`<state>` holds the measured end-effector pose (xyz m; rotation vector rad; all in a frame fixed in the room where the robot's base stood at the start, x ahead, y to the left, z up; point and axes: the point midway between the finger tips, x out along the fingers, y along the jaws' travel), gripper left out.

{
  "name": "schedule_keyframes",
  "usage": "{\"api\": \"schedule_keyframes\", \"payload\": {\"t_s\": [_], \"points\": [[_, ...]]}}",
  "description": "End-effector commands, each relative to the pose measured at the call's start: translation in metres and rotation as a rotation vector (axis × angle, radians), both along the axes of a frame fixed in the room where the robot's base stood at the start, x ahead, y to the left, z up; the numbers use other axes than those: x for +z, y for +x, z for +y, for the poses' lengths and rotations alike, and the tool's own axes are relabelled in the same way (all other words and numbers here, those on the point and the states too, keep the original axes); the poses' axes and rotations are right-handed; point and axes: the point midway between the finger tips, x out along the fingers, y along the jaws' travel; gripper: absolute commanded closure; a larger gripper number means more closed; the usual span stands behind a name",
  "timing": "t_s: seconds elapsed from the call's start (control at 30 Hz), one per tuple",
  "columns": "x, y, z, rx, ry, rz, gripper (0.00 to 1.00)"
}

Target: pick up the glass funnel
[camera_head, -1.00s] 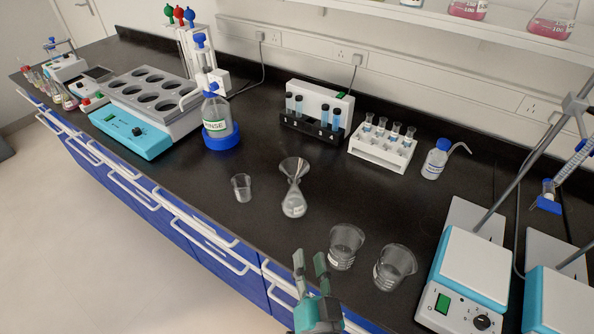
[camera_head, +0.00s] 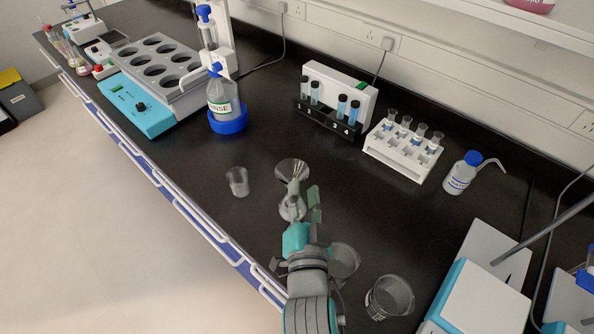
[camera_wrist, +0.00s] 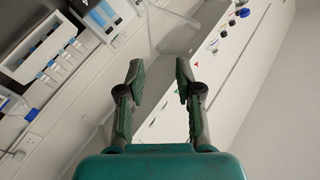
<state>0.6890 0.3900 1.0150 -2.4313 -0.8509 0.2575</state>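The clear glass funnel (camera_head: 292,170) sits with its stem down in the neck of a small glass flask (camera_head: 287,211) on the black bench. In the wrist view a faint clear outline, likely the funnel (camera_wrist: 176,34), lies beyond the fingertips. My gripper (camera_head: 304,190) is open, with its fingers pointing away from the head camera; one finger overlaps the funnel's lower part and the flask in that view. In the wrist view my gripper (camera_wrist: 159,66) has a clear gap between its fingers and nothing held. Contact with the glass cannot be told.
A small beaker (camera_head: 237,182) stands left of the flask. Two larger beakers stand on the right, one (camera_head: 345,262) partly behind my arm, the other (camera_head: 390,297) near the hotplate (camera_head: 470,297). Tube racks (camera_head: 402,150) and a wash bottle (camera_head: 461,174) stand behind.

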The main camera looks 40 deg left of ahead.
Motion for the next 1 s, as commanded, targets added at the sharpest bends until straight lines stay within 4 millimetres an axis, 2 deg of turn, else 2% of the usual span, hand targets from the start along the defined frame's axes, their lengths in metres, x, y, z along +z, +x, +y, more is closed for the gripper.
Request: {"api": "schedule_keyframes", "payload": {"t_s": [0.2,0.47,0.7,1.0], "points": [[0.001,0.024,0.018,-0.001,0.001,0.000,0.65],[0.001,0.038,0.029,-0.001,0.001,-0.001,0.65],[0.000,0.064,0.051,-0.001,0.001,0.000,0.65],[0.000,0.073,0.057,0.000,0.000,0.000,0.65]]}}
